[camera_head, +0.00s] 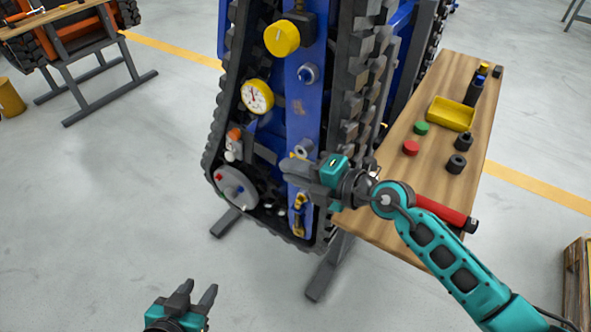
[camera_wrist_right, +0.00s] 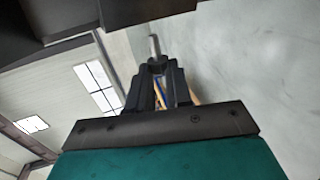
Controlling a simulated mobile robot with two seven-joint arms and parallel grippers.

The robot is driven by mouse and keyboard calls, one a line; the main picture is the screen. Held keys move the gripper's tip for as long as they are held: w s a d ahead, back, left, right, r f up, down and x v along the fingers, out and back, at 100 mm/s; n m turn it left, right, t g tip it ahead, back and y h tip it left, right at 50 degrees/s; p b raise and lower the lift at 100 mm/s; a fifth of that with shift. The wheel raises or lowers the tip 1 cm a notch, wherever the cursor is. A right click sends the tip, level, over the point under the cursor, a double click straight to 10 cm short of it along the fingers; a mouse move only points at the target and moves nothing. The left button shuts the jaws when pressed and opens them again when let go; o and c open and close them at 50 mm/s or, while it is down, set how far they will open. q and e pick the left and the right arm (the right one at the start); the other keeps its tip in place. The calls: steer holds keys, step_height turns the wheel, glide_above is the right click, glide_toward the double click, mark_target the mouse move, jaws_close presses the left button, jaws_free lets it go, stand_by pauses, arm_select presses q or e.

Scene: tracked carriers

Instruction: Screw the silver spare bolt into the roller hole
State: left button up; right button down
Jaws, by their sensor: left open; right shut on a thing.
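My right gripper (camera_head: 297,167) is shut on the silver bolt, close in front of the blue side plate of the tracked carrier (camera_head: 300,105). In the right wrist view the silver bolt (camera_wrist_right: 154,46) sticks out beyond the fingertips (camera_wrist_right: 158,72). In the head view the bolt cannot be told apart from the gripper and the parts behind it. A grey round roller (camera_head: 237,188) sits low at the left inside the track; I cannot tell which opening is the roller hole. My left gripper (camera_head: 197,294) is open and empty, low over the floor.
A wooden bench (camera_head: 385,215) at the right holds a yellow tray (camera_head: 451,114), a red cap (camera_head: 411,147), a green cap (camera_head: 421,128), black sockets (camera_head: 456,164) and a red-handled tool (camera_head: 446,213). A yellow gauge (camera_head: 257,97) and yellow knob (camera_head: 281,39) stick out from the carrier.

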steer(key=shift+p, duration=0.35)
steer(key=shift+w+d+b, duration=0.35)
steer(key=shift+w+d, duration=0.2)
steer(key=shift+w, duration=0.25)
steer(key=shift+w+d+b, duration=0.3)
steer(key=shift+w+d, duration=0.25)
steer(key=shift+w, duration=0.2)
steer(key=c, duration=1)
jaws_free()
steer(key=shift+o, duration=0.2)
steer(key=shift+d, duration=0.15)
steer(key=v, duration=1.2)
steer(key=shift+s+d+r, duration=0.15)
steer(key=shift+s+d, duration=0.05)
steer(key=shift+s, duration=0.1)
